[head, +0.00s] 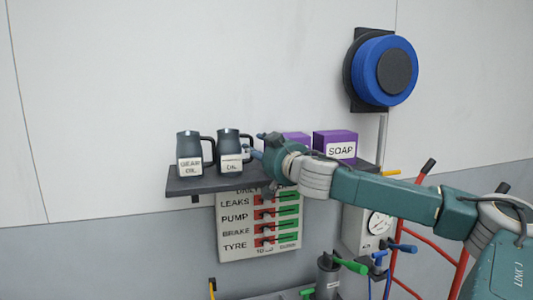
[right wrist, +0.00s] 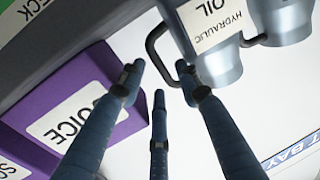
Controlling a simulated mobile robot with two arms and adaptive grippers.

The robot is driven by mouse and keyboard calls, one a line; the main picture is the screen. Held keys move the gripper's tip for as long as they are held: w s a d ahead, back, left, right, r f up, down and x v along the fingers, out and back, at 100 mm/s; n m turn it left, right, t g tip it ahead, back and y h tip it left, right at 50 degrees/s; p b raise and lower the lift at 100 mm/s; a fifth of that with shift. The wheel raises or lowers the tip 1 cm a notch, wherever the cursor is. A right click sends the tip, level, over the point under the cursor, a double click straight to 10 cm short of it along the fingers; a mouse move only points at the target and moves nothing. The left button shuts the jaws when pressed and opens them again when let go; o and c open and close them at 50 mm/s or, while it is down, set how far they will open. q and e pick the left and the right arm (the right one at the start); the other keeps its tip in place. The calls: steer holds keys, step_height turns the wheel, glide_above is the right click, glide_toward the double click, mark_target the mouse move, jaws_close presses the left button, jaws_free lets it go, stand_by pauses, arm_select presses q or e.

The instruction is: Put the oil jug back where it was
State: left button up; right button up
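A dark grey jug (head: 229,143) stands upright on the wall shelf (head: 205,186); its label reads "hydraulic oil" in the right wrist view (right wrist: 220,62). A second dark jug, labelled gear oil (head: 189,147), stands close to its left. My right gripper (head: 256,146) is at the handle side of the hydraulic oil jug. In the right wrist view its fingers (right wrist: 159,76) are spread, with the jug's handle (right wrist: 152,45) near and between their tips; I cannot tell if they touch it. Nothing appears gripped. My left gripper is not in view.
Purple boxes stand right of the jugs: one labelled soap (head: 335,145) and one partly hidden behind my arm (head: 296,136). A check board (head: 230,228) hangs below the shelf. A blue reel (head: 387,70) is on the wall. A red hand truck (head: 414,233) stands at right.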

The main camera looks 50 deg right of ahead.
steer(key=b+v, duration=0.4)
steer(key=b, duration=0.1)
steer(key=shift+s+f, duration=0.2)
steer(key=shift+f, duration=0.1)
steer(key=b+v, duration=0.3)
steer(key=v, duration=0.4)
steer(key=shift+s+r+b, duration=0.25)
steer(key=shift+b, duration=0.05)
steer(key=shift+a+f, duration=0.1)
